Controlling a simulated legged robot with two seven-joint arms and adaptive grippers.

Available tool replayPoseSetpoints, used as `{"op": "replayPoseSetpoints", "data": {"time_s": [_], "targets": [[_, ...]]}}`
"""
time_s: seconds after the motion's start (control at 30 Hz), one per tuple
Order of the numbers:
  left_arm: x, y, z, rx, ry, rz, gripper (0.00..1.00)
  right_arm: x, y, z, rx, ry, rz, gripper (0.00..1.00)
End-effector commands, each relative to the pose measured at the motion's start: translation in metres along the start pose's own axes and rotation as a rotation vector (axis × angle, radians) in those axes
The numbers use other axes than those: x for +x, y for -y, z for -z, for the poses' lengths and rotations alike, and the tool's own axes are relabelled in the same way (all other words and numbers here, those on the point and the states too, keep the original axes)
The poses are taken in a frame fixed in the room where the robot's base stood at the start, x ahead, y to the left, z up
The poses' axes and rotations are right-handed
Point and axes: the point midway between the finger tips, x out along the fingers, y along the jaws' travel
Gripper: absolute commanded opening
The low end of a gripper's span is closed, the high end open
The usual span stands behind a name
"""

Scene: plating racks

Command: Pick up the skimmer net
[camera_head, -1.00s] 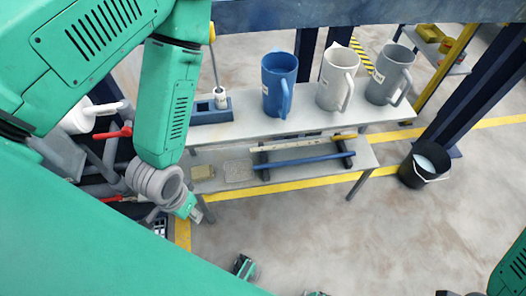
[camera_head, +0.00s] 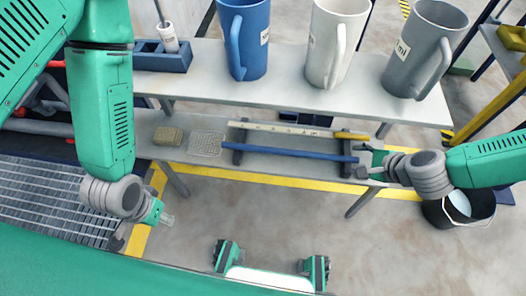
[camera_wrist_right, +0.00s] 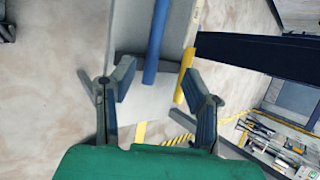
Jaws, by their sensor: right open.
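The skimmer net lies on the lower shelf of the metal bench, with a grey mesh head (camera_head: 206,143) at the left and a long blue handle (camera_head: 300,153) running right across dark supports. My right gripper (camera_head: 362,163) is at the handle's right end. In the right wrist view, my right gripper (camera_wrist_right: 160,82) is open, and the blue handle (camera_wrist_right: 156,45) shows ahead between its fingers, not gripped. My left gripper (camera_head: 165,218) hangs in front of the shelf at the left, away from the net. Its fingertips are too small to judge.
A pale stick with a yellow end (camera_head: 352,136) lies just behind the handle, its yellow end (camera_wrist_right: 184,75) near the right finger. A sponge-like block (camera_head: 168,136) lies left of the mesh. Blue (camera_head: 246,40), white (camera_head: 330,45) and grey (camera_head: 415,50) jugs stand above. A black bucket (camera_head: 445,213) stands right.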

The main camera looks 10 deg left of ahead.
Motion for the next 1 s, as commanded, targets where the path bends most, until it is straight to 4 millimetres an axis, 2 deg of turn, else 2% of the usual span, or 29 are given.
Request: {"op": "replayPoseSetpoints", "data": {"time_s": [0.03, 0.1, 0.37, 0.7, 1.0], "targets": [[0.007, 0.0, -0.001, -0.001, 0.001, 0.0, 0.33, 0.014, -0.003, 0.002, 0.0, 0.001, 0.0, 0.42], [0.011, 0.0, -0.001, -0.001, 0.001, 0.0, 0.33, 0.025, -0.003, 0.005, 0.003, 0.004, 0.001, 0.42], [0.017, 0.0, -0.001, 0.0, 0.001, 0.0, 0.33, 0.045, -0.004, 0.009, 0.009, 0.013, 0.003, 0.42], [0.039, 0.0, -0.003, 0.0, 0.001, 0.0, 0.33, 0.092, -0.007, 0.004, 0.003, 0.005, 0.0, 0.42], [0.039, 0.0, -0.003, 0.0, 0.001, 0.0, 0.33, 0.094, -0.007, 0.007, 0.007, 0.01, 0.002, 0.42]]}}
